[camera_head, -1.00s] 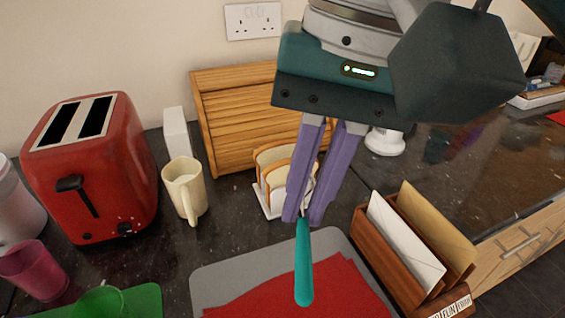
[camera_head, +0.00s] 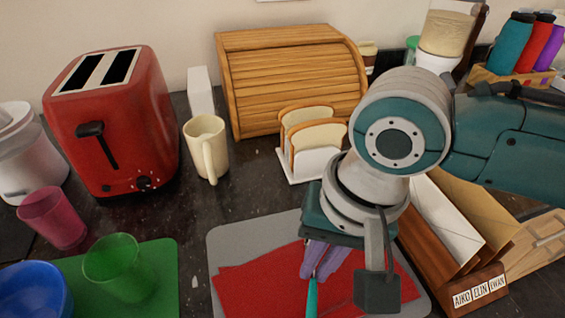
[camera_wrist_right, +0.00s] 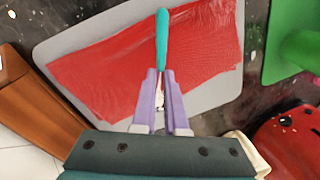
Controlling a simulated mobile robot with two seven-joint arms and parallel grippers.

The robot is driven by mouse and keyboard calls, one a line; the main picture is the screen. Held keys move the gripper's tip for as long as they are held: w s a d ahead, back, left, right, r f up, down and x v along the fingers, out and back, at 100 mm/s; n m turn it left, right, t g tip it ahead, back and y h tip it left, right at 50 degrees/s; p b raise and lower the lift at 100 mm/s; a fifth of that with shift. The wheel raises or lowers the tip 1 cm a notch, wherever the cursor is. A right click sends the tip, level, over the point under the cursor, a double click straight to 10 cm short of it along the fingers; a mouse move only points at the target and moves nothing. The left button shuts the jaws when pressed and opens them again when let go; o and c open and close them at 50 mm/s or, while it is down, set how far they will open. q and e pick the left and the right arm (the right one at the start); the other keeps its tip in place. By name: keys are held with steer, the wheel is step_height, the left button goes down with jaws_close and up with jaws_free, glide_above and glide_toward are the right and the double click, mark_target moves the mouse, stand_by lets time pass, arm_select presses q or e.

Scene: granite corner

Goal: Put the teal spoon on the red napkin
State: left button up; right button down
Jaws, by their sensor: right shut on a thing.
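The teal spoon (camera_head: 312,296) is in my right gripper (camera_head: 318,272), whose purple fingers are shut on it near the end of the handle towards the bowl. In the right wrist view the spoon's teal handle (camera_wrist_right: 162,40) points away from the fingers (camera_wrist_right: 161,85) and overlaps the red napkin (camera_wrist_right: 110,72). The red napkin (camera_head: 255,287) lies on a grey mat (camera_head: 225,240). The spoon is over the napkin; I cannot tell whether it touches it. My left gripper is not in view.
A letter holder (camera_head: 420,245) stands right of the mat. A toast rack (camera_head: 315,165) and cream mug (camera_head: 207,150) stand behind it. A green cup (camera_head: 112,268) on a green mat (camera_head: 160,262) and a red toaster (camera_head: 115,125) are at the left.

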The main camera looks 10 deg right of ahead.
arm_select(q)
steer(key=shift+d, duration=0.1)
arm_select(e)
steer(key=shift+f, duration=0.2)
steer(key=c, duration=1)
jaws_free()
steer(key=shift+o, duration=0.2)
step_height(320, 180, up, 12)
steer(key=d+p, duration=0.2)
steer(key=p, duration=0.1)
steer(key=s+a+f+n+t+y, duration=0.2)
steer(key=s+a+n, duration=0.2)
steer(key=s, duration=0.1)
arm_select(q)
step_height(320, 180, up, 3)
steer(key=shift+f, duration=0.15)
arm_select(e)
steer(key=s+d+n+h, duration=0.2)
steer(key=s+d+h, duration=0.1)
steer(key=s+d, duration=0.4)
steer(key=d+f, duration=0.1)
steer(key=d, duration=0.2)
steer(key=shift+s+d+n+t+h, duration=0.3)
steer(key=shift+d+t, duration=0.05)
steer(key=shift+t, duration=0.05)
steer(key=shift+r, duration=0.1)
